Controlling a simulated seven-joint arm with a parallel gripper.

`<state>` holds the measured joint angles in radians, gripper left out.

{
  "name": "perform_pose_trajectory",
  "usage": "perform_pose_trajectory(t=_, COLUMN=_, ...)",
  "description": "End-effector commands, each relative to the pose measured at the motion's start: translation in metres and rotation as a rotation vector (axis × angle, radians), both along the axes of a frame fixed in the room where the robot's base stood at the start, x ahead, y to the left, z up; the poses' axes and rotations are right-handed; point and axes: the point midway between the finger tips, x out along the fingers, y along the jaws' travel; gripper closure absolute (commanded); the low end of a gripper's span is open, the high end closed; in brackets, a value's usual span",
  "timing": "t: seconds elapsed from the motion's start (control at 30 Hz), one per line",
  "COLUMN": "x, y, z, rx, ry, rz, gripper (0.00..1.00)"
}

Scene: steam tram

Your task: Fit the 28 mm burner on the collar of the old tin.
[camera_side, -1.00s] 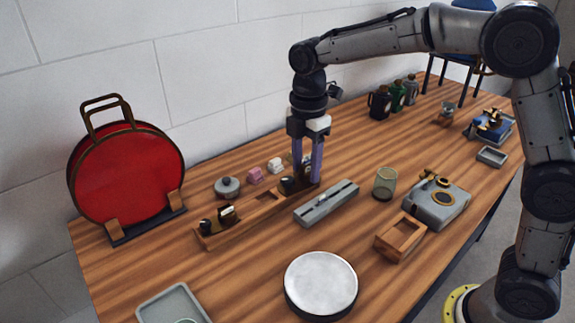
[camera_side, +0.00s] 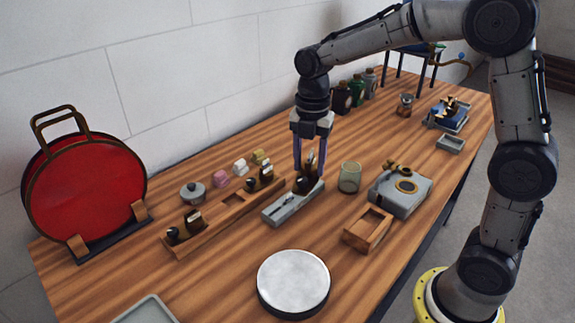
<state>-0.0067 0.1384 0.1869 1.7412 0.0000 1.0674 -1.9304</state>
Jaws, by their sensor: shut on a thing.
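My gripper (camera_side: 306,178) has its two purple fingers pointing down, shut on a small dark and brass burner (camera_side: 304,185). It holds the burner over or at the right end of the grey slotted block (camera_side: 277,208); I cannot tell whether the two touch. The burner's size cannot be read. A grey tin (camera_side: 410,205) with a brass ring collar (camera_side: 405,186) on top stands to the right, apart from my gripper. Other dark and brass burners sit in the wooden rack (camera_side: 222,217), at its left end (camera_side: 186,227) and right end (camera_side: 262,178).
A glass jar (camera_side: 349,176) stands between the block and the tin. An open wooden box (camera_side: 368,229) and a round white-topped drum (camera_side: 293,278) are in front. A lidded pot (camera_side: 193,193) is behind the rack.

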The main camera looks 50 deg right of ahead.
Motion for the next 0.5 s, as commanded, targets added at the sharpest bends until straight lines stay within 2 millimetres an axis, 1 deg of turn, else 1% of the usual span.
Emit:
perform_pose_trajectory(t=0.03, x=-0.005, y=-0.016, z=-0.002, rx=0.000, ry=0.000, rz=-0.007, gripper=1.00)
perform_pose_trajectory(t=0.17, x=-0.022, y=-0.058, z=-0.007, rx=-0.001, ry=0.002, rz=-0.022, gripper=1.00)
perform_pose_trajectory(t=0.2, x=-0.029, y=-0.072, z=-0.009, rx=-0.001, ry=0.003, rz=-0.032, gripper=1.00)
perform_pose_trajectory(t=0.27, x=-0.041, y=-0.093, z=-0.012, rx=0.000, ry=0.005, rz=-0.054, gripper=1.00)
perform_pose_trajectory(t=0.3, x=-0.049, y=-0.107, z=-0.013, rx=0.000, ry=0.005, rz=-0.070, gripper=1.00)
perform_pose_trajectory(t=0.4, x=-0.072, y=-0.138, z=-0.017, rx=0.001, ry=0.009, rz=-0.124, gripper=1.00)
perform_pose_trajectory(t=0.5, x=-0.096, y=-0.164, z=-0.019, rx=0.001, ry=0.009, rz=-0.196, gripper=1.00)
